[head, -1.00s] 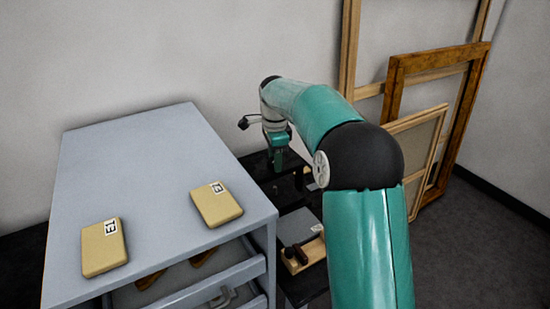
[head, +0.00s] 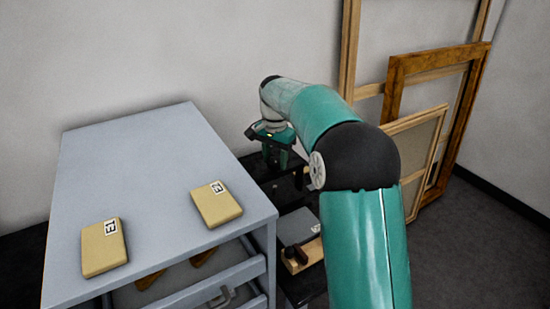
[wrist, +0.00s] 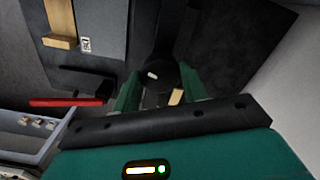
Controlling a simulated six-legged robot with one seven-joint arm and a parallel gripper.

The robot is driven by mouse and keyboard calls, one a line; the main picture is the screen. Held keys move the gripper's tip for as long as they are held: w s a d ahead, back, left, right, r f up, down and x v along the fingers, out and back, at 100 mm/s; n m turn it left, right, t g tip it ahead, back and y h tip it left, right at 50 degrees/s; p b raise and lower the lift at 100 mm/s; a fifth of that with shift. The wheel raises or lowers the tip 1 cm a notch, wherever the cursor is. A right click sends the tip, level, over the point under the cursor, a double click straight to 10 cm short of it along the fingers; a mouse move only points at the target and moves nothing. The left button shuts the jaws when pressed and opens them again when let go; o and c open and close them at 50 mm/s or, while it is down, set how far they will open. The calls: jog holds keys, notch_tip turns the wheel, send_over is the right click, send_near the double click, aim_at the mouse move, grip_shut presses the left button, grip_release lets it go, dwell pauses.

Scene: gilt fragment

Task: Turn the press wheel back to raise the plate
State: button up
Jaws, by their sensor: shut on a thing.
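My gripper (wrist: 160,95) points down over the black press, with its two green fingers closed around a dark part between them. This part looks like the press wheel (wrist: 172,76), black with a small pale mark, though the fingers and shadow hide much of it. In the head view my gripper (head: 277,157) is beyond the grey cabinet, and my wrist covers the wheel. I cannot make out the height of the press plate.
The grey cabinet (head: 150,150) stands left, with two tan labelled blocks, (head: 104,248) and (head: 216,204), on top and an open drawer. A wooden piece (head: 303,256) lies on the dark bench right of it. A red bar (wrist: 66,102) shows in the wrist view. Picture frames (head: 398,80) lean at right.

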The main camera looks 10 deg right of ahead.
jog(key=n, duration=0.4)
jog(key=shift+r+n, duration=0.15)
jog(key=shift+n, duration=0.15)
jog(key=n, duration=0.3)
jog(key=shift+n, duration=0.3)
jog(key=n, duration=0.4)
jog(key=shift+n, duration=0.3)
jog(key=n, duration=1.2)
jog(key=shift+n, duration=0.3)
jog(key=n, duration=0.4)
jog(key=shift+n, duration=1.9)
